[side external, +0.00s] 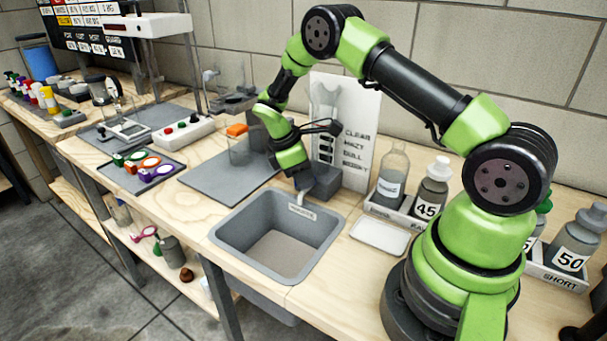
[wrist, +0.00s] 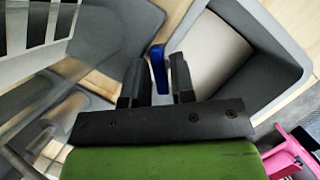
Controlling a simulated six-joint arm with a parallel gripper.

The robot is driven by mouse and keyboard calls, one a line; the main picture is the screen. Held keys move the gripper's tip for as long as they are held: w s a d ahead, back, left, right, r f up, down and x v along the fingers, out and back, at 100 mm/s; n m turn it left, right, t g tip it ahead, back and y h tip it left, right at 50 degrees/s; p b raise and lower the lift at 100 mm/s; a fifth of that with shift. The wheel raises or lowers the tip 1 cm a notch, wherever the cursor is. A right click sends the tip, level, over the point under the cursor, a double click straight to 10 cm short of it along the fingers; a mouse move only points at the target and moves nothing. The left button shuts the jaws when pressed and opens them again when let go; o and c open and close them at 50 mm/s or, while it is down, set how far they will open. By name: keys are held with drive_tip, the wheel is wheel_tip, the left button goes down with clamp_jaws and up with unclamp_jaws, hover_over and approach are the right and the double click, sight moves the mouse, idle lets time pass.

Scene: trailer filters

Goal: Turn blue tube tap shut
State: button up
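The blue tap lever (wrist: 158,68) shows in the wrist view between the two fingers of my gripper (wrist: 160,78). The fingers stand apart on either side of it, the right one very close to it; whether either touches cannot be told. In the side view my gripper (side external: 303,182) points down at the grey block under the clear tube (side external: 322,100), at the back edge of the sink. The tap is hidden there behind my gripper.
The grey sink (side external: 225,238) lies in front of my gripper. A white board with lettering (side external: 360,140) stands behind. Bottles in a tray (side external: 405,215) are to the right. A beaker with an orange top (side external: 238,145) stands on a grey mat (side external: 205,183) to the left.

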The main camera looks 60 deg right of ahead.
clamp_jaws()
drive_tip(key=m+y, duration=0.1)
drive_tip(key=m, duration=0.2)
drive_tip(key=shift+g, duration=0.4)
unclamp_jaws()
drive_tip(key=v, duration=1)
